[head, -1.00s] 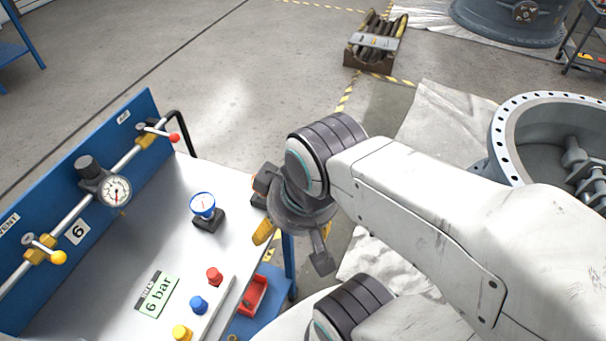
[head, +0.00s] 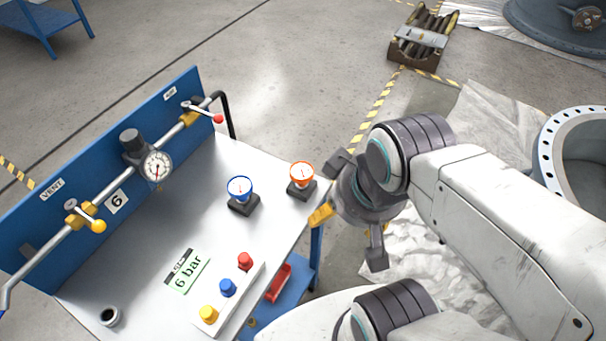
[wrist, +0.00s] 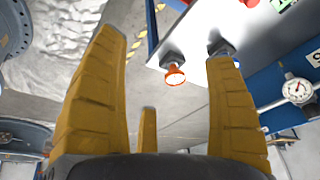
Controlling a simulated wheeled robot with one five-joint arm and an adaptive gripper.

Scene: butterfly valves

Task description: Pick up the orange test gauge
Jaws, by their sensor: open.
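The orange test gauge (head: 302,175) sits on a dark square base near the right edge of the bench top, its white dial facing up. It also shows in the wrist view (wrist: 175,75), between the spread yellow fingers and beyond their tips. My gripper (head: 346,236) hangs just right of the bench edge, to the right of the gauge and apart from it. In the wrist view my gripper (wrist: 165,45) is open and empty. A blue-rimmed gauge (head: 240,188) stands on a similar base left of the orange one.
The bench top (head: 165,225) carries a "6 bar" card (head: 187,271) and a strip with red, blue and yellow knobs (head: 228,287). A blue back panel (head: 100,160) bears a pipe and a round pressure gauge (head: 157,166). A red tray (head: 279,283) lies on the lower shelf.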

